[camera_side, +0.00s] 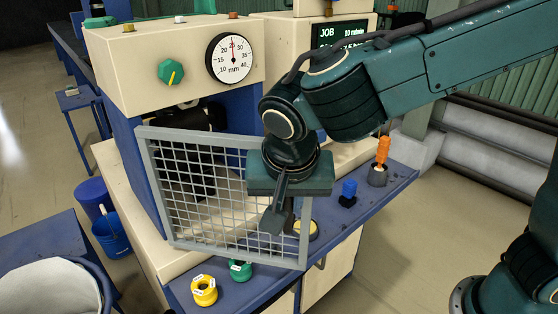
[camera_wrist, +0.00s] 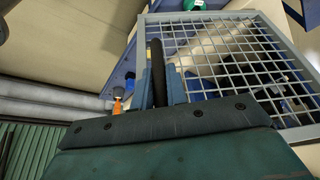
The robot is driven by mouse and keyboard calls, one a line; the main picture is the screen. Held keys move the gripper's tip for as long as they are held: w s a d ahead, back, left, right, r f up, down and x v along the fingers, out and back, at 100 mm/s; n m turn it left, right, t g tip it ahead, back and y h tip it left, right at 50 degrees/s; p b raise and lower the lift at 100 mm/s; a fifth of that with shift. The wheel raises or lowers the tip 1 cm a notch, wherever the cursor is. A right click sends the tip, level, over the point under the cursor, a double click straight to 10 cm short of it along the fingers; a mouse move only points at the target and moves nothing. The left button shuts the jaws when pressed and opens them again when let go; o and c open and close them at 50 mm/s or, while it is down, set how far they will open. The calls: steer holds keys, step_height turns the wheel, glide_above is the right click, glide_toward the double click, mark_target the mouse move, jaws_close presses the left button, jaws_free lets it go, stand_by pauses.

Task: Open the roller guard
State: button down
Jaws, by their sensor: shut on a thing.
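The roller guard (camera_side: 208,190) is a grey-framed wire mesh panel on the front of the cream and blue machine. It stands at an angle to the machine front, and dark machine parts show behind its mesh. My gripper (camera_side: 276,222) is at the guard's right side, with its fingers pointing down. In the wrist view the guard's mesh (camera_wrist: 232,55) fills the upper right. My gripper (camera_wrist: 160,75) shows there shut on a dark upright bar, the guard's handle (camera_wrist: 158,72), beside the frame. The side view hides most of this grip.
A blue part (camera_side: 348,192) and an orange-handled tool (camera_side: 382,152) stand farther right. A green knob (camera_side: 171,72) and a dial (camera_side: 232,58) are above.

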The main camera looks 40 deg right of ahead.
steer(key=s+a+m, duration=0.1)
steer(key=a+m, duration=0.1)
steer(key=a, duration=0.3)
steer(key=s+a+m+g+h, duration=0.1)
steer(key=s+a+m, duration=0.1)
steer(key=a, duration=0.4)
steer(key=shift+s+a+m+g, duration=0.25)
steer(key=shift+s+m+g, duration=0.05)
steer(key=shift+m, duration=0.1)
steer(key=c, duration=1.4)
jaws_free()
steer(key=shift+d, duration=0.2)
